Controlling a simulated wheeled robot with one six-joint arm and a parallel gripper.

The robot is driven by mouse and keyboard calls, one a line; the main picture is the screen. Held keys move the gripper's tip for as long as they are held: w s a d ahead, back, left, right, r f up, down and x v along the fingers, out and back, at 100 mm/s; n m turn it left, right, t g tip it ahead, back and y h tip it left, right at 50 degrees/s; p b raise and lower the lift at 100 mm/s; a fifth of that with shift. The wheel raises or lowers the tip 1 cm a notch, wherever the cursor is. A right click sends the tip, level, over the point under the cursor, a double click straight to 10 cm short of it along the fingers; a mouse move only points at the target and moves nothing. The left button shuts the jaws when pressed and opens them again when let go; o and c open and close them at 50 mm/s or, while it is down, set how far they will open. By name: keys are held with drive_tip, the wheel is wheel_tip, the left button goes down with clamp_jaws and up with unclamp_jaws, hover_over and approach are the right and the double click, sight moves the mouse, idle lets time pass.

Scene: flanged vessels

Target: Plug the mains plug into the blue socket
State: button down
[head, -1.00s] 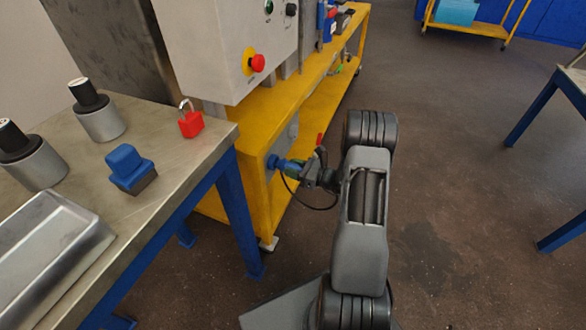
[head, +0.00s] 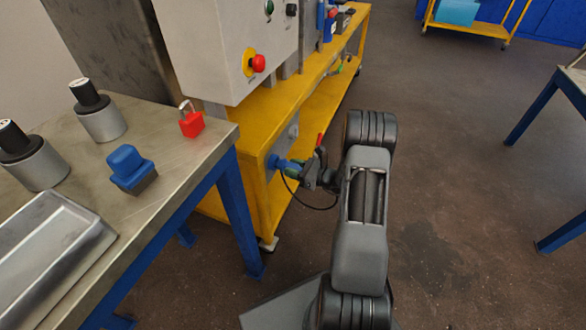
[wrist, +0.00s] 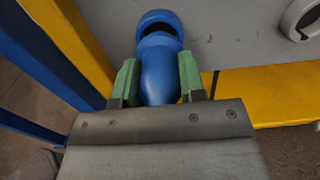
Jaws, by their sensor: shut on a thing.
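My gripper (head: 294,168) is in front of the socket, shut on the blue mains plug (wrist: 160,72). The green jaw pads lie on both sides of the plug. The plug's front end is at the collar and lined up closely with it; I cannot tell how deep it sits. A black cable (head: 313,206) hangs in a loop below the gripper.
A grey worktable (head: 190,175) with blue legs stands left, holding a red padlock (head: 191,124), a blue-and-grey block (head: 130,168) and a metal tray (head: 45,255). A control box with a red button (head: 258,63) is above the yellow bench (head: 247,135).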

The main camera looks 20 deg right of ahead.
drive_tip(key=shift+w+a, duration=0.1)
drive_tip(key=shift+w, duration=0.05)
drive_tip(key=shift+x, duration=1.05)
drive_tip(key=c, duration=0.6)
unclamp_jaws()
